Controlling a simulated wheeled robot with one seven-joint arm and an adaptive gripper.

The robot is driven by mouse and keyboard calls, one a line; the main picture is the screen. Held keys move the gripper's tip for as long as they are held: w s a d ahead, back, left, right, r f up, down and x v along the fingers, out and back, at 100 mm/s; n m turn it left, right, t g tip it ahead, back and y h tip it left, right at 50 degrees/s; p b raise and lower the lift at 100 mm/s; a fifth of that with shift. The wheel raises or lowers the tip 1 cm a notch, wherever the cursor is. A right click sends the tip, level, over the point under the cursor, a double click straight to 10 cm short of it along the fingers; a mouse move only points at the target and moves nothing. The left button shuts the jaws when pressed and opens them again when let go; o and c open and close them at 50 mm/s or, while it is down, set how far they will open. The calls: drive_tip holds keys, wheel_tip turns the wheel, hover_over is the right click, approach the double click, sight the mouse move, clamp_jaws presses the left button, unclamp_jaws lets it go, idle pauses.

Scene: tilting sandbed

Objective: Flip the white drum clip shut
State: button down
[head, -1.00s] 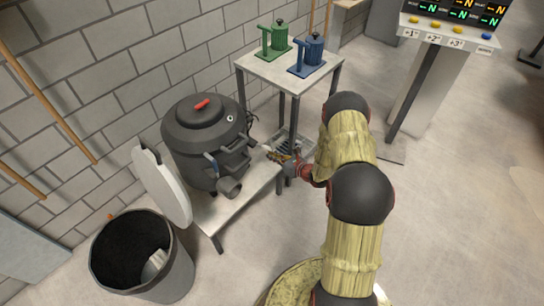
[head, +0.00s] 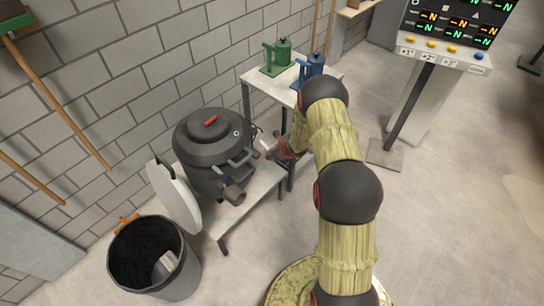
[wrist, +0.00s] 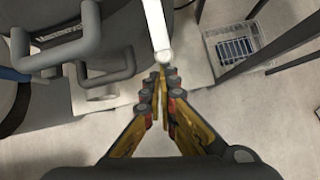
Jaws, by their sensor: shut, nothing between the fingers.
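The dark grey drum (head: 212,150) stands upright on a low white stand. In the wrist view, the white clip (wrist: 157,30) is a narrow bar running down from the top edge beside the drum's dark wall (wrist: 135,20). It ends in a rounded tip just beyond my fingertips. A small white piece beside the drum in the head view (head: 265,145) looks like the same clip. My gripper (wrist: 163,76) is shut and empty, fingers together at the clip's rounded end. I cannot tell whether they touch it. In the head view my gripper (head: 275,149) is right of the drum, partly hidden by my arm.
Dark handles (wrist: 85,35) stick out from the drum near my fingers on the left. A wire basket (wrist: 236,45) lies at the right. A white round lid (head: 175,195) leans by the stand (head: 243,205), near a black bin (head: 150,260). A table (head: 262,80) holds green and blue devices.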

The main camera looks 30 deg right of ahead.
drive_tip(key=shift+g, duration=0.3)
drive_tip(key=shift+w+a+r+p, duration=0.2)
drive_tip(key=shift+w+r+p, duration=0.2)
drive_tip(key=shift+w, duration=0.2)
drive_tip(key=shift+w+a+r+p, duration=0.3)
drive_tip(key=shift+w+r, duration=0.1)
drive_tip(key=shift+w, duration=0.25)
drive_tip(key=shift+w+a+r+p, duration=0.15)
drive_tip(key=shift+w+r+p, duration=0.25)
drive_tip(key=shift+w, duration=0.2)
drive_tip(key=shift+w+r, duration=0.15)
